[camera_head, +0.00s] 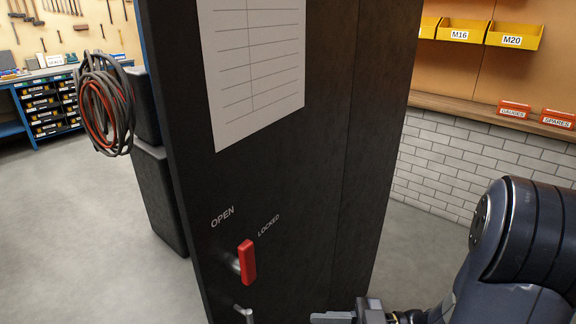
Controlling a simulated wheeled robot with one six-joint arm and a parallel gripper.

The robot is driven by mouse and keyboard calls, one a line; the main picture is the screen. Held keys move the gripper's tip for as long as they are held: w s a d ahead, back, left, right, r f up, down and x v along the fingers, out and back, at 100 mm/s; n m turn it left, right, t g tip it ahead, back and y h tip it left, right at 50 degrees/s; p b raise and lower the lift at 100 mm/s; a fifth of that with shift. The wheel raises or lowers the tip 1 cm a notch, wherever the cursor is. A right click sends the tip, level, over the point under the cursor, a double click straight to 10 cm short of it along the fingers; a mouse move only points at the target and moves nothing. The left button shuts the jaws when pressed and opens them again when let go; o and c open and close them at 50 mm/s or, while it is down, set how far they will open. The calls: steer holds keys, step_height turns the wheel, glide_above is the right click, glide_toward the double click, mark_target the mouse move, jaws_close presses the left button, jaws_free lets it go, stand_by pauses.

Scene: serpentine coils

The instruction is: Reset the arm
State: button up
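My arm (520,240) comes in from the lower right, dark and bulky, with its end low in the picture. My gripper (345,317) shows only partly at the bottom edge, to the right of the dark cabinet's handle. One grey finger-like part points left, and the rest is cut off, so its opening is hidden. I see nothing held in the part that shows.
A tall dark cabinet (320,150) stands close in the middle. Its red handle (248,262) stands near upright beside "OPEN" and "LOCKED", above a small metal part (244,313). A cable coil (104,105) hangs at left. Open floor (80,230) lies left.

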steer(key=a, duration=1)
steer(key=shift+w+a, duration=0.4)
steer(key=shift+w, duration=0.05)
